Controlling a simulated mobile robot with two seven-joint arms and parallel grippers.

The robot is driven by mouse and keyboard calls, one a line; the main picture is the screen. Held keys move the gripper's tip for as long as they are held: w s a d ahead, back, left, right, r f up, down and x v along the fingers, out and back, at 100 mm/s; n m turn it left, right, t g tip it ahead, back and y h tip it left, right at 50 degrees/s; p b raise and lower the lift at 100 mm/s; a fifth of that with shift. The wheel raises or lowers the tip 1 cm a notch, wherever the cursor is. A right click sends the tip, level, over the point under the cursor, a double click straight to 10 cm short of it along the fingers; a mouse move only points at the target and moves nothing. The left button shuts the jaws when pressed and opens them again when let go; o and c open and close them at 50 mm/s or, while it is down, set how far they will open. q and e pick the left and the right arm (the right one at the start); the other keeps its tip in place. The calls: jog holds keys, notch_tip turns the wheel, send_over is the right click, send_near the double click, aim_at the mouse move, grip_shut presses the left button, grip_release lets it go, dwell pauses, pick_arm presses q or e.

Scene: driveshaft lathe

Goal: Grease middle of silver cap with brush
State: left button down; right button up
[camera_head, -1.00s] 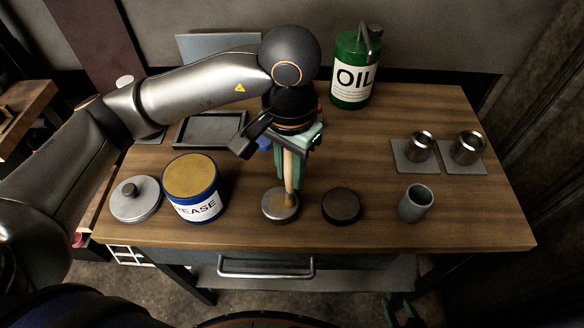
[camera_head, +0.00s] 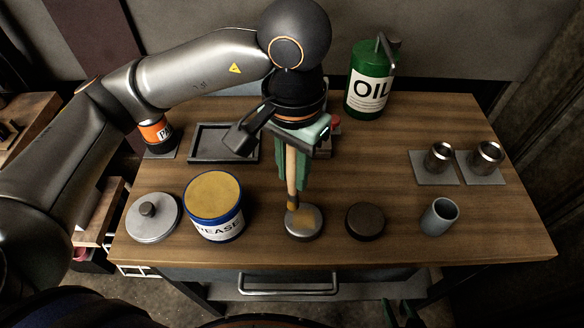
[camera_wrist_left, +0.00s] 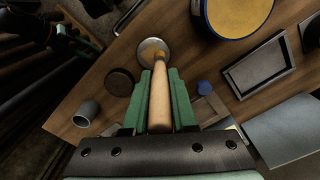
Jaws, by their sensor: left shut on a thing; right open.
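My left gripper (camera_head: 295,150) is shut on the wooden handle of the brush (camera_head: 291,175), which points down. The brush's yellow-brown bristle end is over the left part of the silver cap (camera_head: 307,226), a round disc lying on the table. A yellowish patch shows on the cap beside the bristles; I cannot tell whether it is grease, or whether the bristles touch. In the left wrist view the brush (camera_wrist_left: 158,100) ends over the cap (camera_wrist_left: 148,46). The blue grease tin (camera_head: 216,228) stands open, left of the cap. My right gripper (camera_head: 397,313) is open at the bottom edge, partly cut off.
A dark cap (camera_head: 365,221) and a grey cup (camera_head: 439,216) stand to the right. The tin's lid (camera_head: 152,220) lies at left. Behind are a dark tray (camera_head: 197,157) and the green oil can (camera_head: 368,85). Two metal cups (camera_head: 438,156) (camera_head: 486,157) stand on grey plates.

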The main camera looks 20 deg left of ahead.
aim_at(293, 158)
pick_arm(q)
jog(key=shift+r+p, duration=0.7)
jog(key=shift+r, duration=0.85)
